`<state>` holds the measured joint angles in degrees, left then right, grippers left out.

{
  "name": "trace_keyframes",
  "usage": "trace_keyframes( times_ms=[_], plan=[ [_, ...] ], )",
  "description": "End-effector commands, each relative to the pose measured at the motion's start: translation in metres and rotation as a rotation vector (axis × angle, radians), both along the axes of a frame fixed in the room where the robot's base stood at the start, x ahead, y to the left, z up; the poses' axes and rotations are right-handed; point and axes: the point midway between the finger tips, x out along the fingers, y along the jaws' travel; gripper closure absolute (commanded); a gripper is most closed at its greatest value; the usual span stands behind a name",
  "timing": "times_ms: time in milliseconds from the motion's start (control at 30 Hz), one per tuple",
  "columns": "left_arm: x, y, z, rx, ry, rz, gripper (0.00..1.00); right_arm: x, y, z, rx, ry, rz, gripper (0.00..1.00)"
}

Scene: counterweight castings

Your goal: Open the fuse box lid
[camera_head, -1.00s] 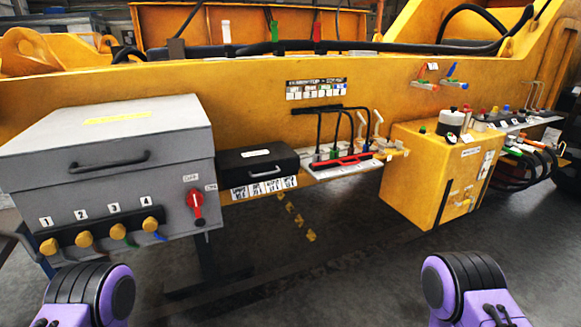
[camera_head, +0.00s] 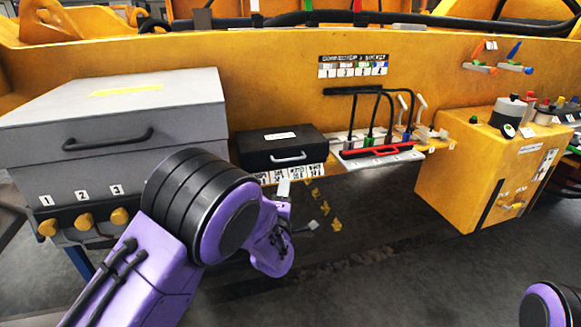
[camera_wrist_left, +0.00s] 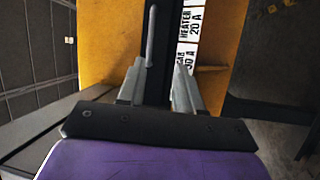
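The fuse box (camera_head: 262,154) is a small black box with a light handle (camera_head: 289,157) on its front and a white label on its closed lid. It sits on the yellow frame in the head view. My left gripper (camera_head: 298,207) is just below and in front of it, empty, its fingers apart. In the left wrist view, the open fingers (camera_wrist_left: 158,85) point at the dark fuse box front (camera_wrist_left: 163,75). A pale bar, apparently the handle (camera_wrist_left: 151,38), stands upright there beyond the fingertips. My right gripper is out of view.
A large grey box (camera_head: 190,115) stands left of the fuse box, partly behind my left arm. A fuse label strip (camera_head: 305,172) hangs below the lid. A connector rail (camera_head: 375,150) with black cables and a yellow box (camera_head: 455,180) are to the right.

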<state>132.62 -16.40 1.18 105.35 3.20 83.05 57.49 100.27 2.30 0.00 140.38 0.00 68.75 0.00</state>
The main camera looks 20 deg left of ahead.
Motion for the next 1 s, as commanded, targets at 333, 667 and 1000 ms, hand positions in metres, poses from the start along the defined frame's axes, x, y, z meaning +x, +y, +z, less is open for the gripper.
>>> trace_keyframes(
  times_ms=[333, 667, 1000],
  plan=[
    [0.059, 0.006, 0.026, -0.035, -0.045, -0.011, 0.65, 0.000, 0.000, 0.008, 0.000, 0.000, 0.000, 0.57],
    [0.105, 0.016, 0.032, -0.031, -0.042, -0.010, 0.65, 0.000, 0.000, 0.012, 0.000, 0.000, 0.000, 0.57],
    [0.106, 0.016, 0.031, -0.030, -0.040, -0.011, 0.84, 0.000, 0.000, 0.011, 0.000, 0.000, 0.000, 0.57]
  ],
)
